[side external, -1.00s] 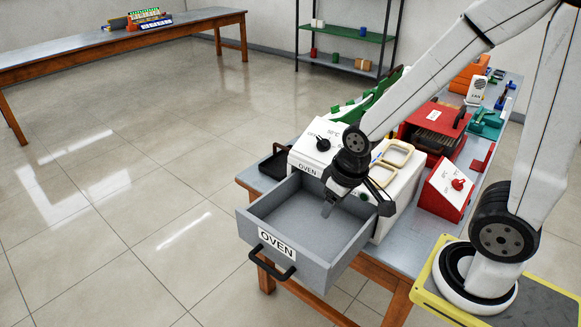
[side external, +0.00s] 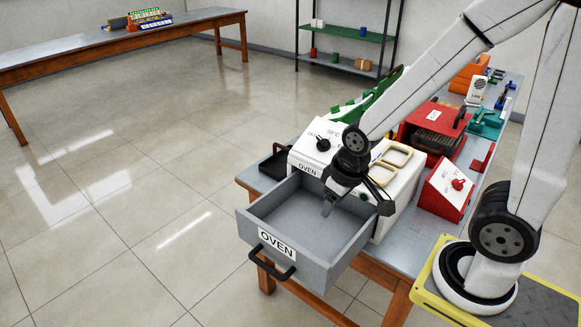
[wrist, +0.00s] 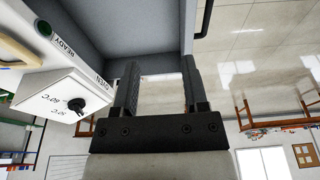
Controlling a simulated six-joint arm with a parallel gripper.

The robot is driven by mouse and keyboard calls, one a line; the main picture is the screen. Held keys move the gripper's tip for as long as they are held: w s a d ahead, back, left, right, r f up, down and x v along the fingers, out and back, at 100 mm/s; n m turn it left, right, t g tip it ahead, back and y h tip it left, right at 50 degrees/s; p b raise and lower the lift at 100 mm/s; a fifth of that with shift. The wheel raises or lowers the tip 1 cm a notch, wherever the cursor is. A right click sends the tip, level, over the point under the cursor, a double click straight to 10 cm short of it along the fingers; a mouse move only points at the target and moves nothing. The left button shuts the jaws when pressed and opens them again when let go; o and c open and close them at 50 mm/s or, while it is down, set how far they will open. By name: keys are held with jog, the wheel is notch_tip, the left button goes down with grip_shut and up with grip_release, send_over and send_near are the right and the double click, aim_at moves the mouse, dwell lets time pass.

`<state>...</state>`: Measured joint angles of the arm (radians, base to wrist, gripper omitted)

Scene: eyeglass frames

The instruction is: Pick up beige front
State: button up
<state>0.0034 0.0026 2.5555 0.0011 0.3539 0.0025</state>
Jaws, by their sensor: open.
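The beige front (side external: 395,157), a frame with two rounded lens openings, lies on top of the white oven (side external: 307,152). My arm partly covers that area. My gripper (side external: 356,207) is open, with its fingers pointing down over the pulled-out grey drawer, to the left of and nearer the camera than the beige front. In the wrist view my gripper (wrist: 160,72) is open with its two fingers apart, and no part is between them. A pale beige edge shows at the far left of the wrist view, but I cannot tell whether it is the front.
The grey drawer (side external: 277,243) labelled OVEN stands open and looks empty. A black tray (side external: 273,165) sits left of the oven. A red box with a dial (side external: 447,190) and a red machine (side external: 433,130) stand to the right. A green part (side external: 372,100) stands behind.

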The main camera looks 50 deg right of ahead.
jog(key=w+d+m+g, duration=0.2)
jog(key=w+d+m, duration=0.4)
jog(key=d, duration=0.2)
jog(key=m+y, duration=0.5)
jog(key=m, duration=0.7)
send_near(372, 161)
jog(key=shift+a+f+g, duration=0.15)
jog(key=shift+a+g, duration=0.15)
jog(key=shift+a, duration=0.35)
jog(key=shift+h, duration=0.3)
jog(key=shift+x, duration=3.95)
jog(key=shift+w, duration=0.15)
grip_shut()
